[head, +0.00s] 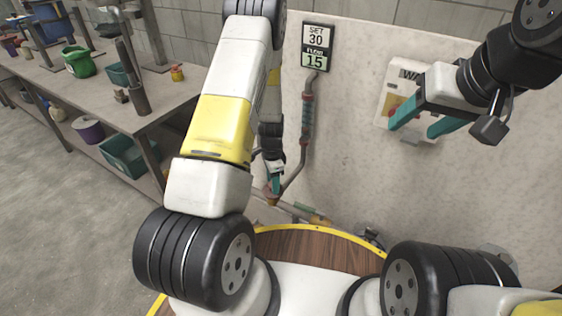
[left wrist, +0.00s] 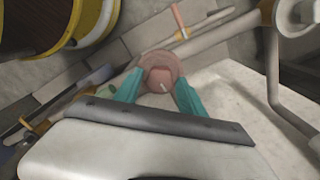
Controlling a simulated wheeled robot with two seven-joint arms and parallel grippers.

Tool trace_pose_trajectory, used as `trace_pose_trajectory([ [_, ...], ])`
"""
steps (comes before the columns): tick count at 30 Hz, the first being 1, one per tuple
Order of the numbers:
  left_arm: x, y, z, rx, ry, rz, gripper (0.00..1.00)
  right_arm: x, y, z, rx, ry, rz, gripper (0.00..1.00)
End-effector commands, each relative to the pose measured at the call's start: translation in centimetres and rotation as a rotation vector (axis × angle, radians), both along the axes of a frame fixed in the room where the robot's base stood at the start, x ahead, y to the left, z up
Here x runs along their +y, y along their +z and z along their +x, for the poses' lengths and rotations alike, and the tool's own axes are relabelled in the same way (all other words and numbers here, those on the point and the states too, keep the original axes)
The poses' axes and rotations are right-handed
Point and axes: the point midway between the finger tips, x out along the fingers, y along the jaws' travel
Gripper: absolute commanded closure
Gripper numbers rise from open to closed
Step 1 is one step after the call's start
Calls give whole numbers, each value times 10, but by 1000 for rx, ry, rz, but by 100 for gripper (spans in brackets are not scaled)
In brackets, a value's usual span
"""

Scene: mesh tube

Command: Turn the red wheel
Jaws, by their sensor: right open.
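The red wheel (left wrist: 160,70) is a dull red disc with a small white mark, seen in the left wrist view between my left gripper's teal fingers (left wrist: 158,88). The fingers are apart, one on each side of its rim; I cannot tell whether they press on it. In the head view my left gripper (head: 275,184) points down at the pipework low on the wall, and the wheel is too small or covered to make out clearly. My right gripper (head: 430,127) is open and empty, in front of a white wall panel.
A sign reading SET 30, FLOW 15 (head: 317,47) hangs on the wall above a vertical pipe (head: 306,125). The white panel (head: 397,90) carries a partly hidden label. A workbench (head: 168,98) with bins stands at the left. A yellow-edged round wooden platform (head: 310,246) is below.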

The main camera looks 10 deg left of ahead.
Motion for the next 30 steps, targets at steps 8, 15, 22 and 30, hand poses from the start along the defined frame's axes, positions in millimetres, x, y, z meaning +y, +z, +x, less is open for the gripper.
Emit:
trace_pose_trajectory([
  [8,0,0,0,0,0,0,100,0,0,0,0,0,0,43],
  [15,0,0,0,0,26,0,100,0,0,0,0,0,0,43],
  [22,0,1,0,0,139,0,100,0,0,0,0,0,0,43],
  [30,0,1,0,-1,375,1,100,0,0,0,0,0,0,43],
])
